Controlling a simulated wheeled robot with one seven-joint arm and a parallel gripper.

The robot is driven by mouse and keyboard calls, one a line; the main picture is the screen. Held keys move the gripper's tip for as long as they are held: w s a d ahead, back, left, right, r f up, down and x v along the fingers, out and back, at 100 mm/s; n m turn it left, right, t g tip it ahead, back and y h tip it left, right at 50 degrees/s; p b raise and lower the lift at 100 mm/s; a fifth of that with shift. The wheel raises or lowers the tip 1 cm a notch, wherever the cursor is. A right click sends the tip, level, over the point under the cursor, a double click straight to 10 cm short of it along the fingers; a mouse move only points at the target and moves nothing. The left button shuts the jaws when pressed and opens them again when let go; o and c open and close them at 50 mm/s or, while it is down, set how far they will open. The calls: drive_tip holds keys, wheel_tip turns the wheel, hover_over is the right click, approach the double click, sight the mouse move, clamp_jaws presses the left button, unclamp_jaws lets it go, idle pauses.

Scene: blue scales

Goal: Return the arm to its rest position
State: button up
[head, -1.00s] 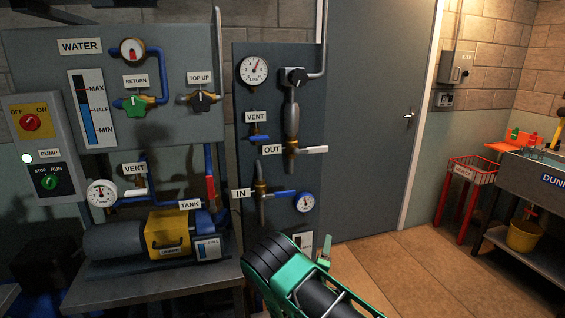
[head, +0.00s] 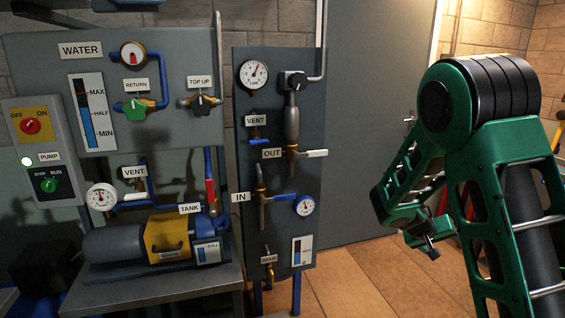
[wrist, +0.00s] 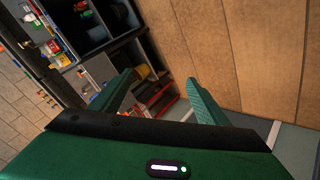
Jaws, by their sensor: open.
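My green arm stands folded at the right of the head view, its elbow high and its forearm sloping down to the left. My gripper (head: 430,240) hangs at the low end of the forearm, in front of the door and floor and clear of the panels. In the wrist view my gripper (wrist: 160,82) shows two green fingers spread apart. No object is between the fingers.
A water panel (head: 200,60) and a grey valve panel (head: 308,120) with gauges and valves stand left of my arm. A pump (head: 115,243) sits on a bench (head: 170,285). The floor (head: 350,285) between bench and arm is clear. My arm hides most of the sink corner.

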drive_tip(key=s+a+r+m+g+y, duration=0.1)
drive_tip(key=s+a+r+y, duration=0.1)
drive_tip(key=s, duration=1)
drive_tip(key=s+a+r+m+g+y, duration=0.1)
drive_tip(key=s+a+r+y, duration=0.2)
drive_tip(key=s, duration=1)
drive_tip(key=s+a+r+m+g+y, duration=0.1)
drive_tip(key=s+a+r+y, duration=0.2)
drive_tip(key=s, duration=0.9)
drive_tip(key=shift+s+r+y, duration=0.3)
drive_tip(key=shift+r+y, duration=0.15)
drive_tip(key=shift+y, duration=0.35)
drive_tip(key=shift+w+f, duration=0.25)
drive_tip(key=shift+w, duration=0.4)
